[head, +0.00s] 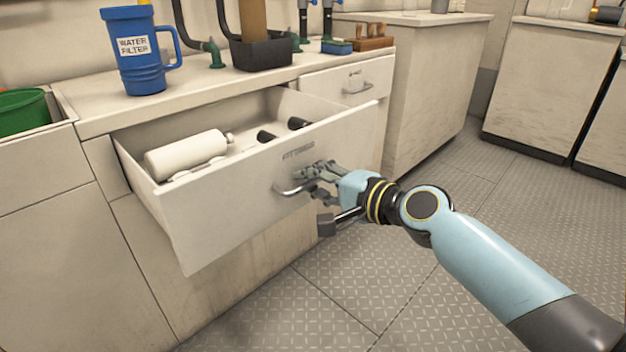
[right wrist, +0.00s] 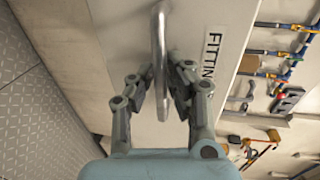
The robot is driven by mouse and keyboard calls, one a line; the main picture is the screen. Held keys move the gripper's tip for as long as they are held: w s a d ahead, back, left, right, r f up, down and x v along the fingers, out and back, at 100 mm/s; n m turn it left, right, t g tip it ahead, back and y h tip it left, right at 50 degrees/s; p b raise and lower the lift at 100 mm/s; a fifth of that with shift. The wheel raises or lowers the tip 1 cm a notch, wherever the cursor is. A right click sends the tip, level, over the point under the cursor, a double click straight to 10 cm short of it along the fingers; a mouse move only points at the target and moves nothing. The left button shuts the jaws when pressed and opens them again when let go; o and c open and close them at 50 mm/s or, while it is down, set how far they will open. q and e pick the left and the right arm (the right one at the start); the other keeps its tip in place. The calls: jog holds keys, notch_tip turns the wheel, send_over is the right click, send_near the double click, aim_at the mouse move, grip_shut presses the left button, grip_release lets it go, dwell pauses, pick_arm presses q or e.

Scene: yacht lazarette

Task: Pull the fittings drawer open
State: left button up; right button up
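The fittings drawer (head: 235,195) stands well out from the counter, with its inside open to view. Its front bears a FITTINGS label, which also shows in the right wrist view (right wrist: 211,57). My right gripper (head: 312,178) is at the drawer's metal handle (head: 288,190). In the right wrist view, the handle (right wrist: 159,50) runs between the two fingers of the gripper (right wrist: 162,85), which are closed in on it from both sides. My left gripper is not in view.
A white bottle (head: 187,153) and dark pieces lie in the drawer. A blue water filter jug (head: 135,60) stands on the counter above. A second drawer (head: 345,82) at the right is closed. The floor (head: 330,290) before the drawer is clear.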

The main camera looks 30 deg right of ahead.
jog(key=o, duration=0.3)
jog(key=v, duration=1.2)
